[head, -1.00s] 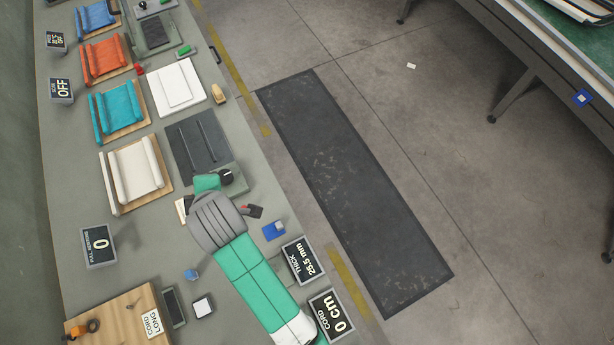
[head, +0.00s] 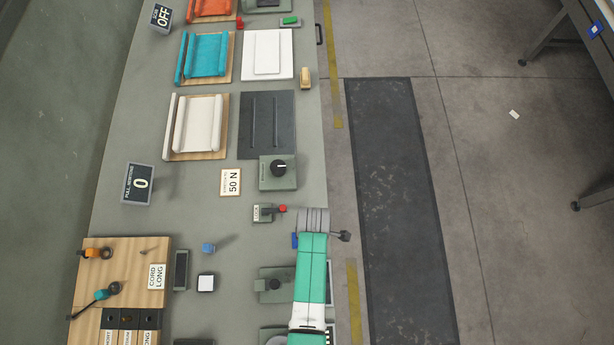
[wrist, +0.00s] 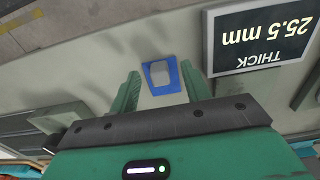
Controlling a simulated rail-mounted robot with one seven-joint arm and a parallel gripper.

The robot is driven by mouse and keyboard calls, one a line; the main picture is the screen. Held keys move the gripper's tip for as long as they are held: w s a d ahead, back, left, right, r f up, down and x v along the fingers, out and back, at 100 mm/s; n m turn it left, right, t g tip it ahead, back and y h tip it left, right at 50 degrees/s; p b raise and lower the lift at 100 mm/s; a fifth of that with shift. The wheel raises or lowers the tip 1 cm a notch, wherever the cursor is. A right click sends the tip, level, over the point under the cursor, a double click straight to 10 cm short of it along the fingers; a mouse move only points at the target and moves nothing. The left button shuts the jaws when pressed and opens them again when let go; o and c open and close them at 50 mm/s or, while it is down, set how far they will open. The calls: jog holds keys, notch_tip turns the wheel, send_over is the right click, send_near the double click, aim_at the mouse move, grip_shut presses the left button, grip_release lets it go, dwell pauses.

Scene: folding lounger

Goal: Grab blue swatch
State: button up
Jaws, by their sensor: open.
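The blue swatch (wrist: 165,89) is a small blue square with a pale grey block on it, lying on the grey bench top. In the wrist view it lies between the two green fingers of my gripper (wrist: 159,71), which are apart and empty. How far the fingertips are above it I cannot tell. In the head view only a blue edge of the swatch (head: 295,240) shows beside my arm; the rest is hidden. My gripper is hidden there by my arm.
The thickness display (wrist: 262,37), reading 25.5 mm, stands close to the swatch. A lever switch (head: 265,213) and a dial box (head: 278,172) stand nearby on the bench. A small blue cube (head: 208,248) and a wooden board (head: 130,262) are to the left.

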notch_tip(320, 180, down, 2)
jog(key=shift+w+f, duration=0.1)
grip_shut()
jog(key=shift+r, duration=0.45)
jog(key=r, duration=0.1)
jog(key=s+r, duration=0.1)
jog(key=r, duration=0.1)
jog(key=s, duration=0.5)
jog(key=s+r, duration=0.1)
jog(key=s, duration=0.9)
jog(key=shift+d+r, duration=0.15)
jog(key=shift+d, duration=0.1)
